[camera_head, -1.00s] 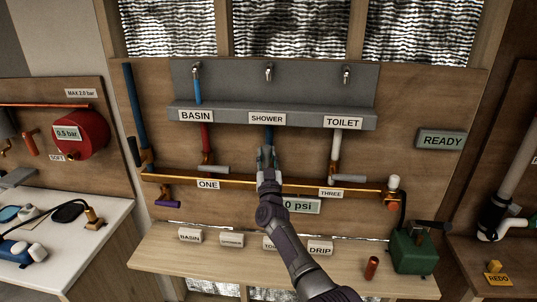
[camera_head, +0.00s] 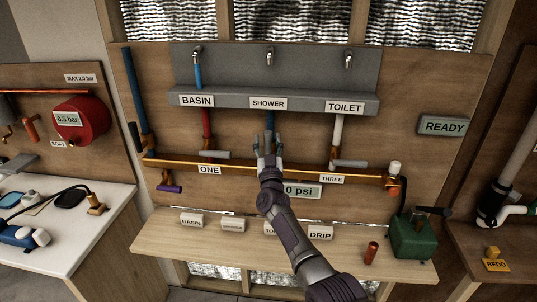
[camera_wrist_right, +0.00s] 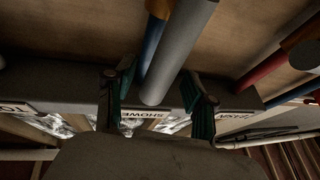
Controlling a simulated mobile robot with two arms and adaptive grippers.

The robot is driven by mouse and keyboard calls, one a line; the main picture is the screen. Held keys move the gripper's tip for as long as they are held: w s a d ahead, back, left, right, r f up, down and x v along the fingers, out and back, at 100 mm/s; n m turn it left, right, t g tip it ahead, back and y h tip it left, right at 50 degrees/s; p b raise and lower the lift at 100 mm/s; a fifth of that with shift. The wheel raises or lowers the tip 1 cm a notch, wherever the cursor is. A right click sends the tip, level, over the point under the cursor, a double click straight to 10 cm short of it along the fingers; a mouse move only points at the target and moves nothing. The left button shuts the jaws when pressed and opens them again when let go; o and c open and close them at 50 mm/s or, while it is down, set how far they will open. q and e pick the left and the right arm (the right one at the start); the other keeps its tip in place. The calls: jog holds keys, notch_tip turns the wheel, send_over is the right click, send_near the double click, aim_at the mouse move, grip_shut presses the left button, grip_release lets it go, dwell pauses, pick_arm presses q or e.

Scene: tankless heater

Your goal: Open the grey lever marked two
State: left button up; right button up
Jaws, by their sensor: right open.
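My right gripper (camera_head: 270,146) is in front of the middle pipe, below the SHOWER label (camera_head: 268,103). Its fingers are spread open. In the right wrist view, a grey lever (camera_wrist_right: 178,55) runs into the gap between the two fingers (camera_wrist_right: 160,90), with a finger on each side; I cannot tell if either touches it. In the head view this middle lever and any TWO label are hidden behind my gripper and arm. The grey lever by ONE (camera_head: 216,154) and the grey lever by THREE (camera_head: 350,163) both stick out to the right. My left gripper is not in view.
A copper pipe (camera_head: 230,169) crosses the board behind my gripper. A psi display (camera_head: 302,191) is partly behind my arm. A wooden shelf (camera_head: 160,240) below holds several labelled tags and a green box pump (camera_head: 412,238). A purple lever (camera_head: 170,188) is at the lower left.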

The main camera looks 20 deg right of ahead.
jog(key=v, duration=1.1)
jog(key=shift+s+f, duration=0.15)
jog(key=shift+s, duration=0.1)
jog(key=shift+a+f, duration=0.1)
jog(key=s+a+f+n+g+y+b, duration=0.1)
jog(key=s+a+f+n+g+y, duration=0.35)
jog(key=f, duration=1.05)
jog(key=s+a+f+m+g+y+b, duration=0.15)
jog(key=s+f, duration=0.55)
jog(key=f, duration=0.7)
jog(key=s+a+f+n+g+y+b, duration=0.1)
jog(key=s+a+f+n+g+y, duration=0.35)
jog(key=f, duration=1.05)
jog(key=s+d+f+m+g+h+b, duration=0.1)
jog(key=s+f+g, duration=0.1)
jog(key=s+f, duration=0.75)
jog(key=s+d+f+m+g+h+b, duration=0.15)
jog(key=s+f, duration=0.45)
jog(key=s, duration=0.6)
jog(key=s+d+f+g, duration=0.1)
jog(key=s+f+g, duration=0.2)
jog(key=s, duration=0.8)
jog(key=s+d+f+n+g, duration=0.1)
jog(key=s+f+g, duration=0.2)
jog(key=s, duration=0.8)
jog(key=shift+s+d+f, duration=0.2)
jog(key=shift+f, duration=0.1)
